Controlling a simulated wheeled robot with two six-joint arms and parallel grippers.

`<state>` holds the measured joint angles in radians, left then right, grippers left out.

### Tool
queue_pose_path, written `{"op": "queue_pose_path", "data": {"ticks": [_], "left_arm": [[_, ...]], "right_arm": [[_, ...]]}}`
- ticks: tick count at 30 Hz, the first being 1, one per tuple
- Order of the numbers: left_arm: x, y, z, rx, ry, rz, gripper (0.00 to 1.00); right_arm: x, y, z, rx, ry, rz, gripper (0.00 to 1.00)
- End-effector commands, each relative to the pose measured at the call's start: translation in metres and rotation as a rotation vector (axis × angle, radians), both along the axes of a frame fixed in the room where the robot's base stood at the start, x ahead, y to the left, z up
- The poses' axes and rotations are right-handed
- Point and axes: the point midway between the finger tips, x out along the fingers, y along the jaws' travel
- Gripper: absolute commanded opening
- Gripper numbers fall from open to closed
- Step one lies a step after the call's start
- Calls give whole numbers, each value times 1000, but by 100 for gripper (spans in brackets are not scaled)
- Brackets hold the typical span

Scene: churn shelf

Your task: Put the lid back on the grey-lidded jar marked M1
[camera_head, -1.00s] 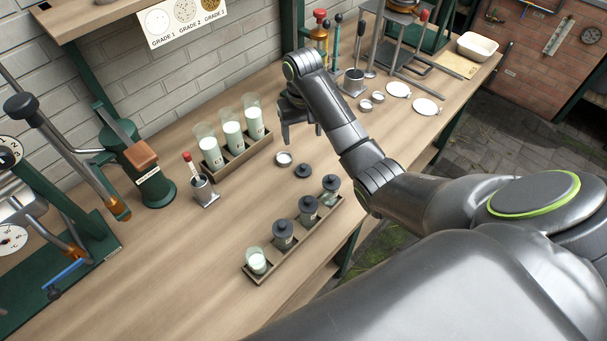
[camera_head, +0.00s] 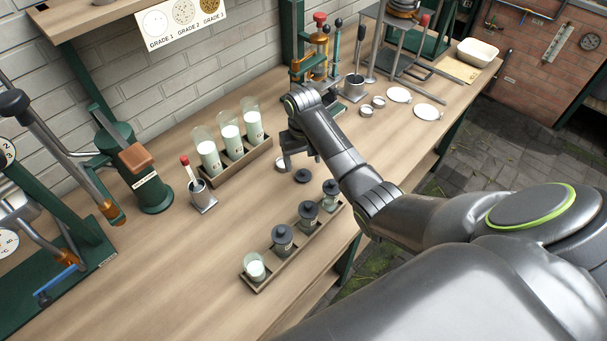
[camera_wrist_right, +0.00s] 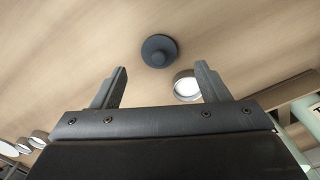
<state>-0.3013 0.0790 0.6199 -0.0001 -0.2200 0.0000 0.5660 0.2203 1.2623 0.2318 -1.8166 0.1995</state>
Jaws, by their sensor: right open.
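A loose dark grey lid (camera_head: 303,176) with a knob lies on the bench. It also shows in the right wrist view (camera_wrist_right: 158,51), knob up, just beyond the fingertips. My right gripper (camera_head: 297,163) is open and empty above the bench, close to the lid; its two fingers spread in the wrist view (camera_wrist_right: 160,78). An open jar (camera_head: 255,268) with pale contents stands at the near end of a wooden tray (camera_head: 272,272). Grey-lidded jars (camera_head: 282,240) stand behind it in the same tray. I cannot read the M1 mark. My left gripper is out of view.
A small round metal dish (camera_wrist_right: 186,87) sits beside one right fingertip. A rack (camera_head: 245,161) of tall glasses of milk stands to the left. A metal holder (camera_head: 203,197) with a red-topped tool is further left. The bench left of the jar tray is clear.

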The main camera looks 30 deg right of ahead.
Motion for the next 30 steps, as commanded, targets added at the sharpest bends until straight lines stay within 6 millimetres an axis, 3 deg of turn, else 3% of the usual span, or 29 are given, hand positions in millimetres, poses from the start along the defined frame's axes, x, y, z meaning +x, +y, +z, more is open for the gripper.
{"op": "queue_pose_path", "data": {"ticks": [9, 22, 30], "left_arm": [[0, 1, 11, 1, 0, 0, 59], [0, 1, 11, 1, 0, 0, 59], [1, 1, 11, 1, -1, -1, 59]], "right_arm": [[-5, 0, -42, 1, 4, 0, 69], [-5, -1, -48, 0, 1, 1, 69], [-5, -1, -48, 0, 1, 0, 34]]}}
